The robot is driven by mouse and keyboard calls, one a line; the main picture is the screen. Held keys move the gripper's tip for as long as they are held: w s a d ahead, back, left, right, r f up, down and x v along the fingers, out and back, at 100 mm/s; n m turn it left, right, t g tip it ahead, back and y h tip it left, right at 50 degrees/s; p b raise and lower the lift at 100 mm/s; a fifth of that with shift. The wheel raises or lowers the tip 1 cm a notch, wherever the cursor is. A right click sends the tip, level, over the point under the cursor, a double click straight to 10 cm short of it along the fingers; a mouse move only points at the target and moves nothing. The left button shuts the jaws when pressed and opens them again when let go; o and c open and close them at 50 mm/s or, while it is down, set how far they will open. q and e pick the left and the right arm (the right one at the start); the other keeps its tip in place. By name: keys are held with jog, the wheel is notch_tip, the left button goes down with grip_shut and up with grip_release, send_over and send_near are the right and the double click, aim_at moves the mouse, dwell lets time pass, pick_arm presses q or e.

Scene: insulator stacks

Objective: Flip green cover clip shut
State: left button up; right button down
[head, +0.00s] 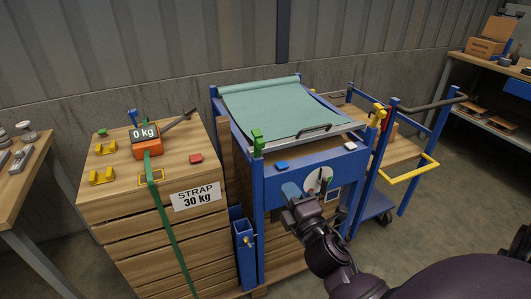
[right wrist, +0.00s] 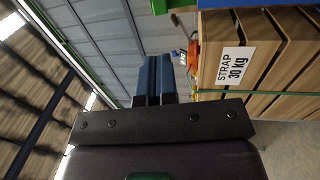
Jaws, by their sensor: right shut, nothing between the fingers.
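The green clip (head: 257,142) sits at the top of the blue frame's left front post, its upper part standing upright. A green piece (right wrist: 168,5) at the top edge of the right wrist view may be this clip. The teal cover sheet (head: 275,105) lies over the top of the blue frame, behind the clip. My right gripper (head: 291,190) is in front of the blue front panel, below and to the right of the green clip and apart from it. Its blue fingers (right wrist: 153,72) are together and empty. My left gripper is out of view.
A wooden crate stack (head: 165,215) with a green strap and an orange 0 kg device (head: 148,148) stands at left. A blue cart (head: 395,150) with a yellow handle stands at right. A round dial (head: 318,180) is on the panel.

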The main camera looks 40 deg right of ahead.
jog(key=shift+w, duration=0.1)
send_near(263, 146)
jog(key=x, duration=0.5)
jog(key=shift+w+r, duration=0.15)
jog(key=shift+w, duration=0.25)
jog(key=shift+x, duration=0.9)
